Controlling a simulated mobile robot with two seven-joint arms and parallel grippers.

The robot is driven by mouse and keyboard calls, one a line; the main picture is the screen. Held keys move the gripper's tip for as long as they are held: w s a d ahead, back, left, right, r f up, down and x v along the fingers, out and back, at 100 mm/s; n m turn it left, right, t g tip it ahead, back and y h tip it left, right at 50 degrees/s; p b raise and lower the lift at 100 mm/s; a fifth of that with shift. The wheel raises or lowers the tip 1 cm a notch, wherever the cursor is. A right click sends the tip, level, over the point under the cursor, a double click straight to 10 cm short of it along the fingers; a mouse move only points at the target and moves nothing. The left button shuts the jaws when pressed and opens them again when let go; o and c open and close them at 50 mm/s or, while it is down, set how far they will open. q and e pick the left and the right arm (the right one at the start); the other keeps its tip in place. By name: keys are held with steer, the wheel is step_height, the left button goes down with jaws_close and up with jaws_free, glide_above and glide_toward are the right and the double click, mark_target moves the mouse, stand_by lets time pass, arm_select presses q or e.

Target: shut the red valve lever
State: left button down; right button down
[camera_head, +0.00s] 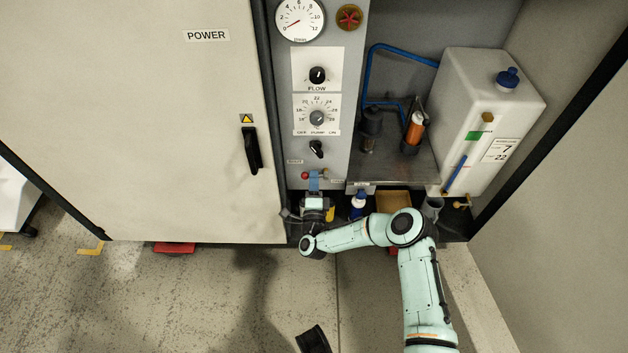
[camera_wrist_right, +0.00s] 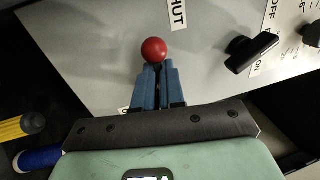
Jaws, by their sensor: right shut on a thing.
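The red valve lever shows as a round red knob (camera_wrist_right: 153,50) in the right wrist view, just beyond my fingertips. In the head view the small red knob (camera_head: 305,175) is low on the grey control panel, at the left of my blue fingers. My right gripper (camera_head: 316,182) reaches up to the panel from below. In the right wrist view its blue fingers (camera_wrist_right: 158,72) are close together, shut on the lever right below the knob. The lever's stem is hidden between the fingers. A SHUT label (camera_wrist_right: 177,14) is on the panel above the knob.
Above on the panel are a black switch (camera_head: 316,149), dials and a gauge (camera_head: 299,19). A large closed POWER door (camera_head: 130,110) stands at the left. At the right are a metal shelf (camera_head: 405,165) with a pump and a white tank (camera_head: 485,110). Bottles stand below the shelf.

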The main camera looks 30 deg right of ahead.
steer(key=c, duration=1.2)
jaws_free()
steer(key=shift+c, duration=0.2)
